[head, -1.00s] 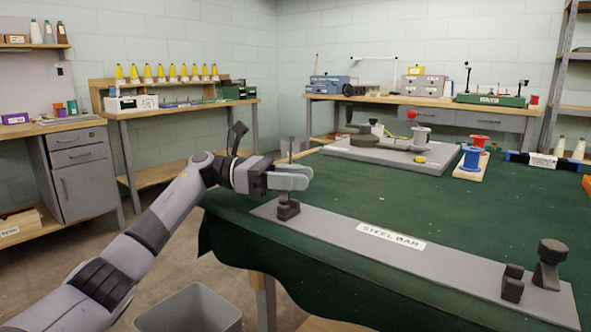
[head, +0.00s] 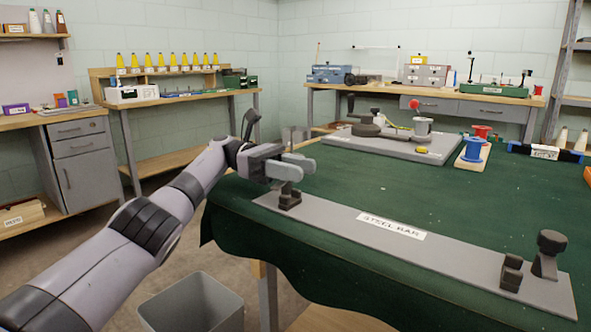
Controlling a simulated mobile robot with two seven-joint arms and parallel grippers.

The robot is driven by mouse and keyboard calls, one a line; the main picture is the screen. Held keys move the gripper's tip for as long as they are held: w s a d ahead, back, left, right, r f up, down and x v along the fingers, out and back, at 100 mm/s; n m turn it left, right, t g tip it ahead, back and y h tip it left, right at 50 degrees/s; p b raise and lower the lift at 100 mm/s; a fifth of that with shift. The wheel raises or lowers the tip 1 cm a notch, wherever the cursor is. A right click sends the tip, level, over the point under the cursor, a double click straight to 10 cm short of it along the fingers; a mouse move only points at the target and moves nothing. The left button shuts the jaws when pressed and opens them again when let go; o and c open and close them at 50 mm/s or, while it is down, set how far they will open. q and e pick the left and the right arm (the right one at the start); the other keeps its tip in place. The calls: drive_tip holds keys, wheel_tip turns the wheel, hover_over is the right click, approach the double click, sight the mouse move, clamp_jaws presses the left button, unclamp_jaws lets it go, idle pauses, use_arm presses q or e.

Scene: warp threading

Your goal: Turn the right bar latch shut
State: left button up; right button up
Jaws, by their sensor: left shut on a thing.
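The steel bar plate (head: 450,258) lies along the near edge of the green-covered table, with a "STEEL BAR" label at its middle. At its right end stand a dark knobbed bar latch (head: 546,256) and a small dark block (head: 511,273); no gripper is near them. My left gripper (head: 303,166) is at the plate's left end, shut on the left-end bar latch (head: 289,187), whose top the fingers hide. A small dark block (head: 289,201) shows just below the fingers. My right gripper is not in view.
A grey fixture board (head: 395,146) with a red-knobbed part stands farther back on the table, beside blue and red spools (head: 473,150). The green cloth (head: 450,195) between them and the plate is clear. A grey bin (head: 192,303) stands below the left edge.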

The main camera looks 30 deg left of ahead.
use_arm(q)
drive_tip(key=shift+a, duration=0.1)
idle(0.5)
drive_tip(key=o, duration=1)
drive_tip(key=shift+c, duration=0.2)
